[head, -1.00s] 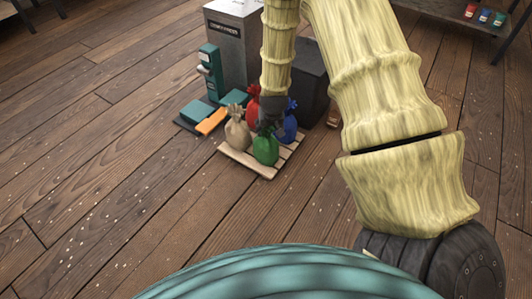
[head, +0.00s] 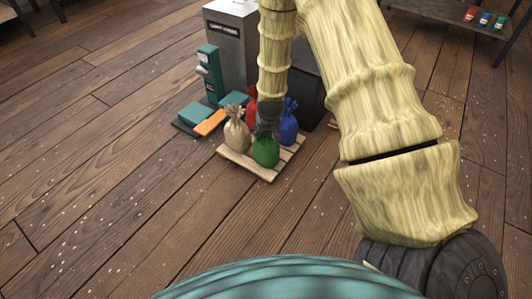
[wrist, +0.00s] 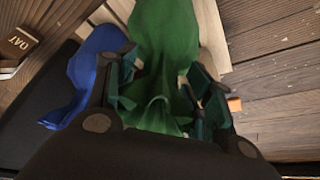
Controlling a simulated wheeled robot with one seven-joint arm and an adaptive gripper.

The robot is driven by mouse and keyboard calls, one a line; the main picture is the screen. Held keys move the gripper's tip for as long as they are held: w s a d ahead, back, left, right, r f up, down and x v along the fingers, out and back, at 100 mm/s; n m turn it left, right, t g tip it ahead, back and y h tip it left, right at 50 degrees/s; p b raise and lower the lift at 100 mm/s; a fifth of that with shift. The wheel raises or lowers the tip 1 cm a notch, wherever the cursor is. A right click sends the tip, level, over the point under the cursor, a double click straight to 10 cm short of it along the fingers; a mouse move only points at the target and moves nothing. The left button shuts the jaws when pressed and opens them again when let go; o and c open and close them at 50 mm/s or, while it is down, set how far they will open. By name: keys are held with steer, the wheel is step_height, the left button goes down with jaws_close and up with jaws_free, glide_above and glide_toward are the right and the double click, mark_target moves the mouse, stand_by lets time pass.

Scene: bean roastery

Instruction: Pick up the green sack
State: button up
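The green sack (head: 265,152) stands upright at the front of a wooden pallet (head: 240,162). My gripper (head: 267,132) points down at its top. In the wrist view, the green sack (wrist: 166,35) fills the space between the two fingers of my gripper (wrist: 163,85), one on each side of its gathered neck. The fingers look apart, and I see no clear sign of them squeezing the cloth. The sack still rests on the pallet.
On the same pallet stand a beige sack (head: 236,134), a red sack (head: 251,104) and a blue sack (head: 289,124). The blue sack (wrist: 85,75) is close beside one finger. A grey machine (head: 232,50) and a dark box (head: 308,90) stand behind. Open floor lies left.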

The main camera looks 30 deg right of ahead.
jaws_close()
steer(key=shift+r, duration=0.15)
